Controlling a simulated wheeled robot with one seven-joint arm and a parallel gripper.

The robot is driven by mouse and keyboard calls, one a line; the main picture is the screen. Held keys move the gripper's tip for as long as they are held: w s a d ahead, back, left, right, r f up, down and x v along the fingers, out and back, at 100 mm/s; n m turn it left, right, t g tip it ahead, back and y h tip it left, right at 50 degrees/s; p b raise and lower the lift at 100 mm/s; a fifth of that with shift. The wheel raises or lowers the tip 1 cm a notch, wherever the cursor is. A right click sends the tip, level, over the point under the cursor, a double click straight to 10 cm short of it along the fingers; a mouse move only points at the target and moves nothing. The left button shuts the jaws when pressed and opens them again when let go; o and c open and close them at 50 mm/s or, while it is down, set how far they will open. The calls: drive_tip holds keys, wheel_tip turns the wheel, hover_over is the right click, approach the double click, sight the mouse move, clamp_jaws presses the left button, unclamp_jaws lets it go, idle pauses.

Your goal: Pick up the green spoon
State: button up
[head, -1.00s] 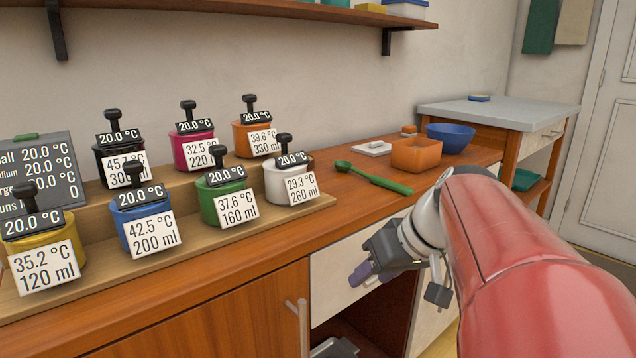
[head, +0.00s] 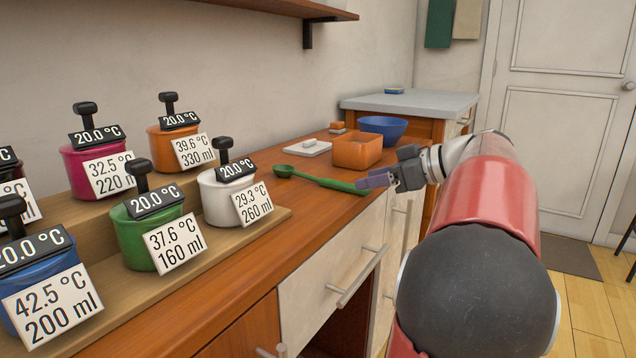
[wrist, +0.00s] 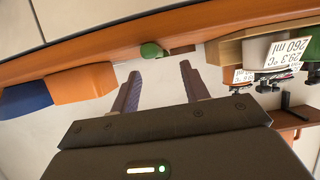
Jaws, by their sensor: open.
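The green spoon (head: 338,185) lies on the wooden counter (head: 300,205), its round bowl to the left and its handle pointing right toward the counter's front edge. In the wrist view a green part of the spoon (wrist: 151,50) shows between and beyond the fingertips, seen nearly end-on. My gripper (head: 364,181) is open and empty, close to the handle's end at the counter's front edge. In the wrist view its two purple fingers (wrist: 160,75) stand apart. Whether a finger touches the handle I cannot tell.
An orange box (head: 356,150), a blue bowl (head: 383,128) and a white tile (head: 304,147) stand behind the spoon. Lidded pots, the white one (head: 225,195) nearest, stand on a wooden step to the left. A drawer handle (head: 358,278) juts out below the counter.

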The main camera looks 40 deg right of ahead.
sight(345, 183)
drive_tip(key=x, duration=0.6)
drive_tip(key=shift+w+d+p, duration=0.2)
drive_tip(key=shift+w+p, duration=0.1)
drive_tip(key=shift+c, duration=0.2)
clamp_jaws()
